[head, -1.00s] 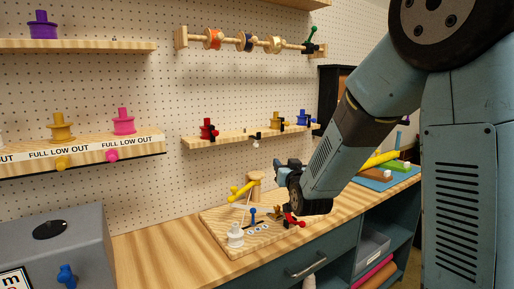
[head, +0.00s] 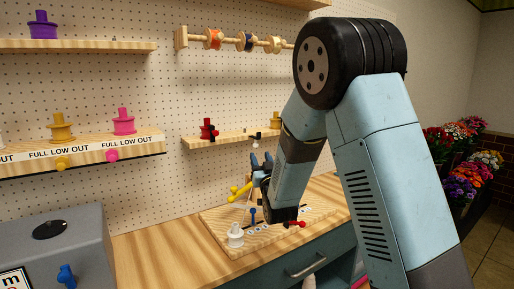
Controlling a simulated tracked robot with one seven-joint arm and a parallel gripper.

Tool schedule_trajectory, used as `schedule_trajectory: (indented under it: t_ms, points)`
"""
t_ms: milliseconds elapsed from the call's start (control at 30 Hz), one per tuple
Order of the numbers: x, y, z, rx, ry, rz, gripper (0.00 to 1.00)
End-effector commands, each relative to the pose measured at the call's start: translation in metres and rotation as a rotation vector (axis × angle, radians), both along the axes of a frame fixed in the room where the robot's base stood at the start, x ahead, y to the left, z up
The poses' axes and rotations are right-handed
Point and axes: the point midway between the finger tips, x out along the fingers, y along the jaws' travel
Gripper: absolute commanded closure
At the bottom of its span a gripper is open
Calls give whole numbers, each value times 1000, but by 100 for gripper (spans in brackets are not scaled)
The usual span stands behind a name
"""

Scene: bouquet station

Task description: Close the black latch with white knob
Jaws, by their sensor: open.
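The small black latch (head: 253,136) with a white knob (head: 255,144) sits at the front edge of the middle wooden shelf on the pegboard. It is too small to tell its exact position. My gripper (head: 262,160) is open and empty, just below the latch and its knob in the picture, with its fingers pointing up toward the shelf. I see no contact between the fingers and the latch. My arm reaches in from the right and hides the right end of that shelf.
A red spool with a black latch (head: 209,131) and a yellow spool (head: 275,122) stand on the same shelf. Below my gripper, a wooden board (head: 225,245) carries a white knob piece (head: 235,236), a yellow handle (head: 240,190) and a red latch (head: 296,224). Bare counter (head: 150,245) lies left of it.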

Motion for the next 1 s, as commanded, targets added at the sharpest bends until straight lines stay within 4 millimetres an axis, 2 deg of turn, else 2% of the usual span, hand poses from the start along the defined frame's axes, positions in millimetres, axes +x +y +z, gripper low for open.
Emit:
schedule_trajectory:
  t_ms: [200,433,867,1000]
  points:
    - [34,10,15,0,-1,0,56]
    - [58,17,25,1,0,0,56]
    - [66,18,28,0,1,-1,56]
    - [66,18,28,0,1,-1,68]
